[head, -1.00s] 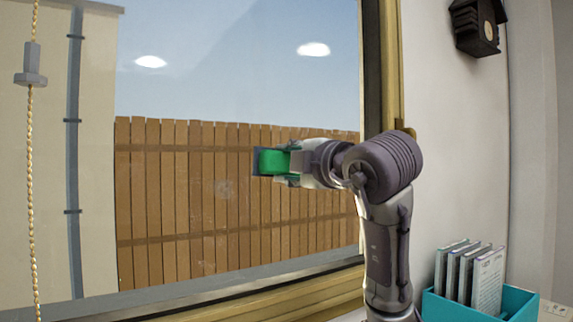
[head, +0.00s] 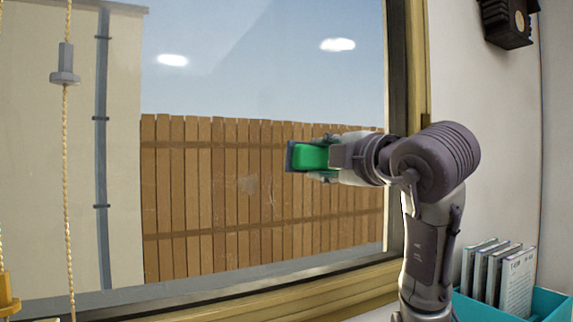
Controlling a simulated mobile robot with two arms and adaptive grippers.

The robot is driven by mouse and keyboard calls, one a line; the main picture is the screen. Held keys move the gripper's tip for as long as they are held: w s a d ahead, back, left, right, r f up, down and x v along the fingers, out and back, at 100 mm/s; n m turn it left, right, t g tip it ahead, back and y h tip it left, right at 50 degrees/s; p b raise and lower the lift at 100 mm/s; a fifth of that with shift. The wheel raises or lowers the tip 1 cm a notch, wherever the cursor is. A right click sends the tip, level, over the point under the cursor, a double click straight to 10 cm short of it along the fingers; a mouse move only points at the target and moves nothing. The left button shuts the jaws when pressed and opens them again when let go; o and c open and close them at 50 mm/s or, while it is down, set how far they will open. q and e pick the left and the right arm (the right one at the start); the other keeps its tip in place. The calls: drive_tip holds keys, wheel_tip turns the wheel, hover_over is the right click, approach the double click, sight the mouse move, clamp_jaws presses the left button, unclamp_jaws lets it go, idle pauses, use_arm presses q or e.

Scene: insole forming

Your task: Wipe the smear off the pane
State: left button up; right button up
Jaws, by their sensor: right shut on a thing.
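The window pane (head: 262,80) fills most of the head view, with a wooden fence and a pale building seen through it. A faint whitish smear (head: 248,184) shows on the pane in front of the fence. My right gripper (head: 318,157) is shut on a green block-shaped wiper (head: 311,156) with a dark blue-grey pad on its left side. The wiper is to the right of the smear and a little higher in the picture. I cannot tell whether the pad touches the glass. My left gripper is not in view.
A teal box (head: 550,303) with several books (head: 497,275) stands at the lower right. A dark birdhouse-like box (head: 507,22) hangs on the wall at the upper right. A cord with a grey toggle (head: 65,66) hangs at the left. The wooden window frame (head: 270,300) edges the pane.

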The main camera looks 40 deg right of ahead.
sight(286, 160)
wheel_tip(286, 160, up, 6)
drive_tip(key=p, duration=0.5)
drive_tip(key=shift+f, duration=0.25)
drive_tip(key=shift+h, duration=0.3)
drive_tip(key=w+a+f, duration=0.1)
drive_tip(key=f, duration=0.1)
drive_tip(key=w+a+f+p, duration=0.1)
drive_tip(key=a+f, duration=0.1)
drive_tip(key=w+a+f, duration=0.1)
drive_tip(key=a, duration=0.1)
drive_tip(key=shift+w+a+f, duration=0.1)
drive_tip(key=shift+a+f, duration=0.1)
drive_tip(key=shift+f, duration=0.2)
drive_tip(key=a+f+p, duration=0.2)
drive_tip(key=a+f, duration=0.3)
drive_tip(key=x, duration=0.6)
drive_tip(key=shift+w+a+f+p, duration=0.1)
drive_tip(key=shift+a+f+p, duration=0.05)
drive_tip(key=shift+f+p, duration=0.2)
drive_tip(key=shift+b+x, duration=0.7)
drive_tip(key=shift+x, duration=0.3)
